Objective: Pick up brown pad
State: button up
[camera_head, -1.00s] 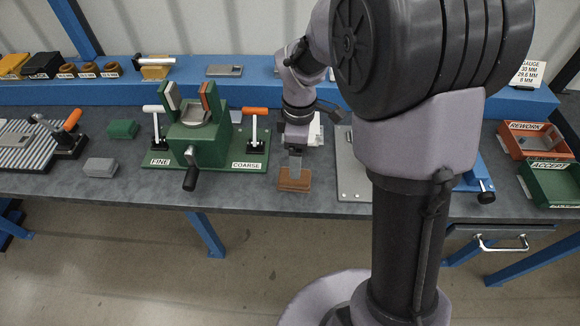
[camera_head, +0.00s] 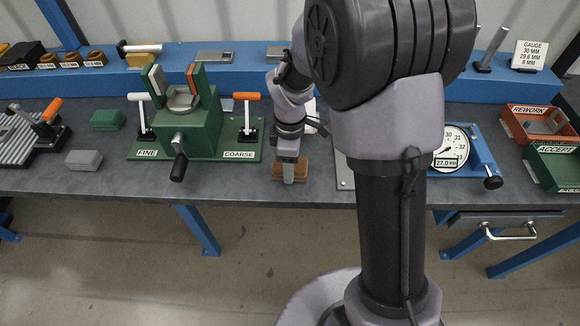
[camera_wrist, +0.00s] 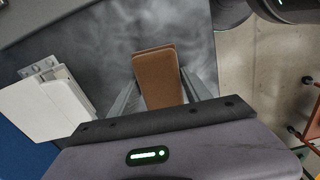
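The brown pad (camera_head: 301,170) lies near the front edge of the grey bench. In the wrist view the brown pad (camera_wrist: 158,78) is a long tan-brown block seen from above. My gripper (camera_head: 289,175) is down at the pad, with a finger covering part of it in the head view. In the wrist view my gripper (camera_wrist: 160,82) has one finger along each long side of the pad. Narrow gaps show beside the pad, so the fingers look open around it. Contact at the fingertips cannot be made out.
A green fixture (camera_head: 200,128) with FINE and COARSE labels stands left of the pad. A metal plate (camera_head: 344,172) lies to the right, partly behind my arm. Green and grey pads lie farther left.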

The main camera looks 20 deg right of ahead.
jog(key=c, duration=0.4)
jog(key=shift+c, duration=0.2)
jog(key=shift+r, duration=0.2)
notch_tip(320, 180, up, 4)
jog(key=p, duration=0.2)
jog(key=shift+f+p, duration=0.25)
jog(key=shift+p, duration=0.1)
jog(key=s+r+p, duration=0.1)
jog(key=s+p, duration=0.1)
jog(key=s, duration=1.4)
jog(key=shift+p, duration=0.4)
jog(key=shift+d, duration=0.1)
